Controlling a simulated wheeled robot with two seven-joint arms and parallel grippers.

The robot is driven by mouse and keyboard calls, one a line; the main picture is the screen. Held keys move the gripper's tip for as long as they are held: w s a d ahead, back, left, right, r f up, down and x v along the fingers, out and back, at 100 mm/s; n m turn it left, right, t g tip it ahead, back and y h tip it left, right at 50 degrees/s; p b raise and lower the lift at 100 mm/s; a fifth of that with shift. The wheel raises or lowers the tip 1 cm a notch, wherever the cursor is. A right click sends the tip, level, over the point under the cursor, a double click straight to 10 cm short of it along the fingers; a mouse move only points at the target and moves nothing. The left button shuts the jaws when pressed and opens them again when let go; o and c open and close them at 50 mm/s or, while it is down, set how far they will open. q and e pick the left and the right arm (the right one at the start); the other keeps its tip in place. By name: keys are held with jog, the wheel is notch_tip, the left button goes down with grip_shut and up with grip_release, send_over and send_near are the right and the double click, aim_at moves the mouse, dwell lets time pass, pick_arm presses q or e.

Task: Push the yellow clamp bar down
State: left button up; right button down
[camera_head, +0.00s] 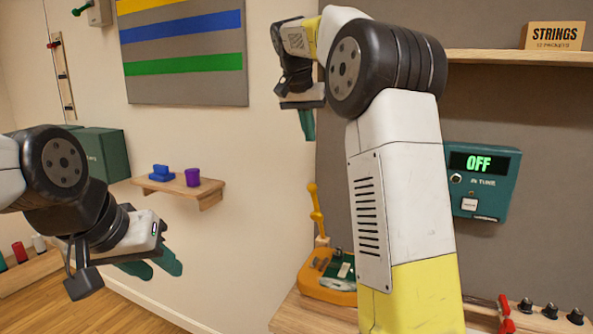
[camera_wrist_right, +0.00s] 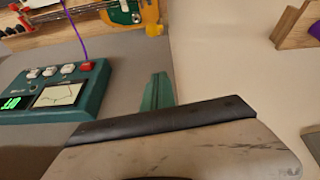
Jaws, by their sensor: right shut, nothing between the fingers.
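The yellow clamp bar (camera_head: 317,212) stands roughly upright, with a ball on its shaft, at the back left of an orange and green fixture (camera_head: 318,284) on the bench. My right gripper (camera_head: 307,124) is shut and empty, raised above the bar and apart from it. Its green fingertips (camera_wrist_right: 157,92) show together in the right wrist view. At the top of that view is part of an orange and green fixture (camera_wrist_right: 150,18); I cannot make out the bar there. My left gripper (camera_head: 152,266) is at the left, its two green fingers apart with nothing between them, far from the bar.
A teal wall unit reading OFF (camera_head: 484,182) hangs at the right, partly beside my right arm. A small shelf (camera_head: 207,196) holds a blue and a purple item. Red and black parts (camera_head: 549,311) lie at the bench's right. A teal panel (camera_wrist_right: 60,92) shows in the wrist view.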

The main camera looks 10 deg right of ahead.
jog(key=f, duration=0.3)
jog(key=d+f, duration=0.1)
jog(key=f, duration=0.3)
jog(key=w+f, duration=0.1)
jog(key=f, duration=0.2)
jog(key=shift+d+f, duration=0.3)
jog(key=shift+d, duration=0.05)
jog(key=shift+s+a+f, duration=0.25)
jog(key=shift+s+f, duration=0.2)
jog(key=shift+f, duration=0.05)
